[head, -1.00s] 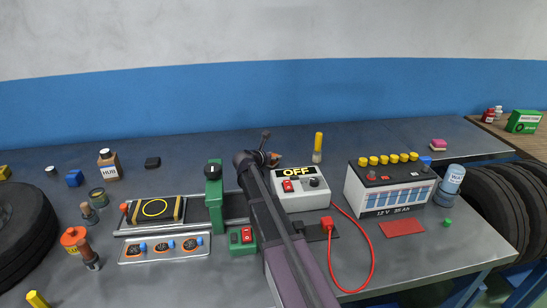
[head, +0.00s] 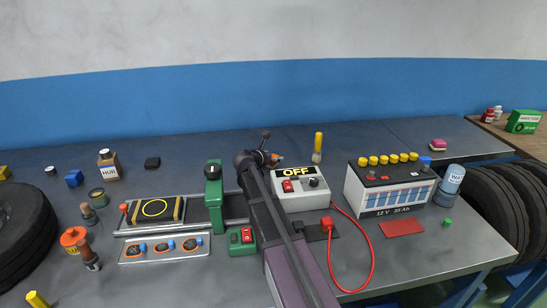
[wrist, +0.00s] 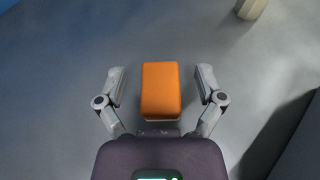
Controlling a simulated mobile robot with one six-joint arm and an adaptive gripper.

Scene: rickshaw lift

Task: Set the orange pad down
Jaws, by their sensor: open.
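The orange pad (wrist: 162,88) is a rounded block in the middle of the wrist view, over the grey bench top. My gripper (wrist: 160,73) is open, with one finger on each side of the pad. A visible gap separates each finger from the pad's sides. In the head view only a small bit of orange (head: 279,156) shows beside my arm's end, and my arm hides most of that spot. The frames do not clearly show the pad's underside contact with the bench.
A yellow-handled brush (head: 318,148) stands to the right of the pad. The grey box marked OFF (head: 300,196) is in front, with the battery (head: 388,190) farther right. A green post (head: 213,188) stands left of my arm. The bench behind is clear.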

